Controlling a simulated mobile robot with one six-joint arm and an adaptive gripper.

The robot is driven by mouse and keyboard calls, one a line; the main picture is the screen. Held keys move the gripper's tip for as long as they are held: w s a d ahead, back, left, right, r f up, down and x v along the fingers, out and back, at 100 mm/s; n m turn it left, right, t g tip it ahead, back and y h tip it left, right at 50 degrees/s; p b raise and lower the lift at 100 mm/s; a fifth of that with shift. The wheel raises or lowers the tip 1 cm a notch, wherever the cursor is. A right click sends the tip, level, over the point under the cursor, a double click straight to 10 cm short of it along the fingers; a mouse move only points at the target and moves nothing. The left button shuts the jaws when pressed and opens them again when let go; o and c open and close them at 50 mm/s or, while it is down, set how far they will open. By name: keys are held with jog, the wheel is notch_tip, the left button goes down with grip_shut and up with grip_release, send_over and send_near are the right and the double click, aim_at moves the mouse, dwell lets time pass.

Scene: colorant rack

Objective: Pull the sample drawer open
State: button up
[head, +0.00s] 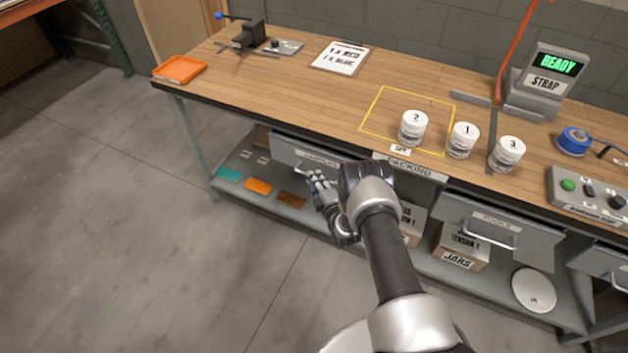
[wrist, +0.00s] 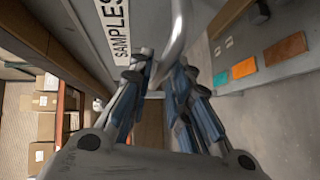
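The sample drawer (head: 284,151) is a grey drawer under the left part of the bench top. Its label reads SAMPLES (wrist: 115,30) in the wrist view. Its curved metal handle (wrist: 179,32) runs down between my fingertips. My gripper (head: 319,184) is in front of the drawer, at its handle. In the wrist view my gripper's fingers (wrist: 160,76) converge, one on each side of the handle, and appear shut on it. The exact contact is partly hidden by the fingers. In the head view my arm covers the drawer's right end.
The tools drawer (head: 488,219) is to the right. The lower shelf holds teal (head: 229,174), orange (head: 258,187) and brown (head: 291,199) pieces and boxes (head: 462,246). White jars (head: 413,128) stand on the bench top (head: 290,88). The floor (head: 130,230) in front is clear.

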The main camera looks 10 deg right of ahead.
jog(key=shift+x, duration=1.05)
jog(key=shift+c, duration=0.6)
grip_shut()
